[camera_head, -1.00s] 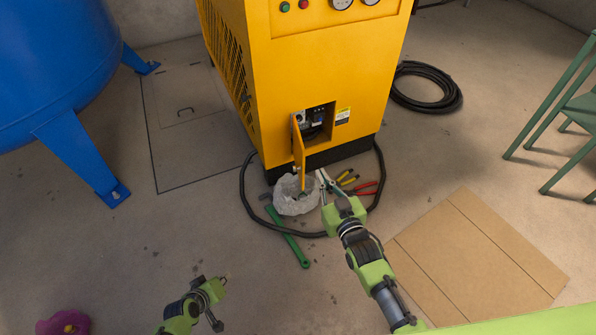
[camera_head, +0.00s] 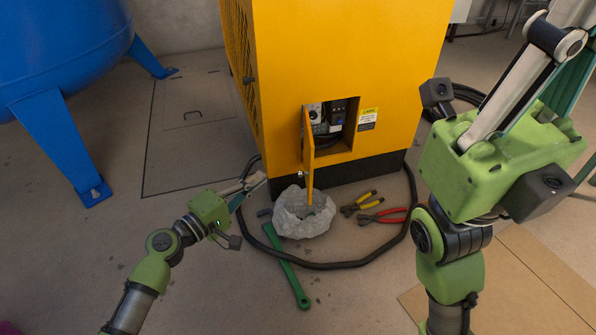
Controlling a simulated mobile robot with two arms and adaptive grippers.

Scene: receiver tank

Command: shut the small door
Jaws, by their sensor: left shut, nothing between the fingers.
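The small orange door (camera_head: 308,158) stands open, seen nearly edge-on, at the left side of a square opening (camera_head: 333,126) low in the yellow cabinet (camera_head: 345,60). Sockets, switches and cables show inside the opening. My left gripper (camera_head: 260,181) is shut and empty, to the left of the door and apart from it, near the cabinet's lower left corner. My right gripper (camera_head: 545,60) is large and close to the camera at the right. Its fingers point up and partly leave the picture, so I cannot tell whether it is open.
A green wrench (camera_head: 287,265), yellow-handled pliers (camera_head: 360,203) and red-handled pliers (camera_head: 383,216) lie nearby, with a black cable (camera_head: 345,265) looping around. A blue tank (camera_head: 60,50) stands left; cardboard (camera_head: 545,285) lies right.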

